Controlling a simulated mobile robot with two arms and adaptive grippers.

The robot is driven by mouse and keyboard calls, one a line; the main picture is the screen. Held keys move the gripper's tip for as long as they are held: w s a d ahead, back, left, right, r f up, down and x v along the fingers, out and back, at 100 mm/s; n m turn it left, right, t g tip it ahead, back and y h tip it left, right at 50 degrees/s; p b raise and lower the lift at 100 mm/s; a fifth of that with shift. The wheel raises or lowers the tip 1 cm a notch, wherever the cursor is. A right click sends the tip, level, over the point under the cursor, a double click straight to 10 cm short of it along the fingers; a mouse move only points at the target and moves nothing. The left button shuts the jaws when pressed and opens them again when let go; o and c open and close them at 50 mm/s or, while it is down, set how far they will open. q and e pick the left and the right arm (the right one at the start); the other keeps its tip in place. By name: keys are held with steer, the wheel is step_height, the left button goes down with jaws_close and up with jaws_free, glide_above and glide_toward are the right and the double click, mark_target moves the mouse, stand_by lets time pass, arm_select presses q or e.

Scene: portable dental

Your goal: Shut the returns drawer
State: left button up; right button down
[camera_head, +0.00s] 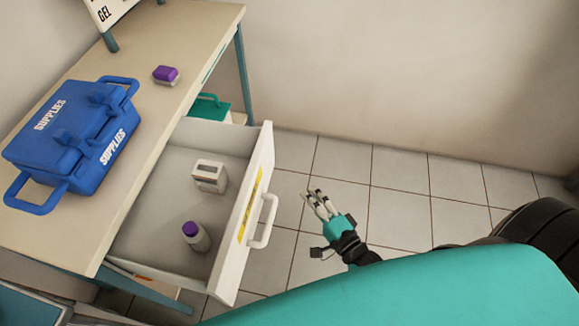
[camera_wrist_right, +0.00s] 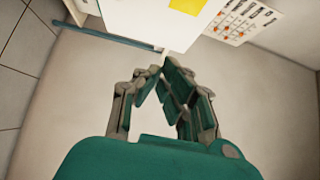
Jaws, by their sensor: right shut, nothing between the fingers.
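The returns drawer (camera_head: 150,243) is pulled out from under the table in the head view. Its white front (camera_head: 236,240) has a yellow label and a white bar handle (camera_head: 265,221). Inside it are a small white box (camera_head: 209,175) and a white bottle with a purple cap (camera_head: 196,236). My right gripper (camera_head: 317,195) is shut and empty, to the right of the handle and apart from it. In the right wrist view the gripper (camera_wrist_right: 160,75) shows against a pale surface, with a white panel with a yellow patch above it. My left gripper is not in view.
On the table (camera_head: 186,48) are a blue supplies case (camera_head: 72,140) and a small purple-topped item (camera_head: 165,75). A green container (camera_head: 210,107) stands behind the drawer. Tiled floor (camera_head: 400,210) lies open to the right. A black tyre (camera_head: 540,235) shows at the right edge.

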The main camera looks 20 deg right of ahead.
glide_toward(267, 157)
steer(key=w+d, duration=0.2)
steer(key=d, duration=0.1)
steer(key=w+a, duration=0.3)
steer(key=shift+w+a+f+p, duration=0.1)
steer(key=shift+a+f+p, duration=0.1)
steer(key=shift+a+p, duration=0.15)
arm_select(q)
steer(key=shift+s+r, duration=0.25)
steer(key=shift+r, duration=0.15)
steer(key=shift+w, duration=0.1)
arm_select(e)
steer(key=shift+a, duration=0.1)
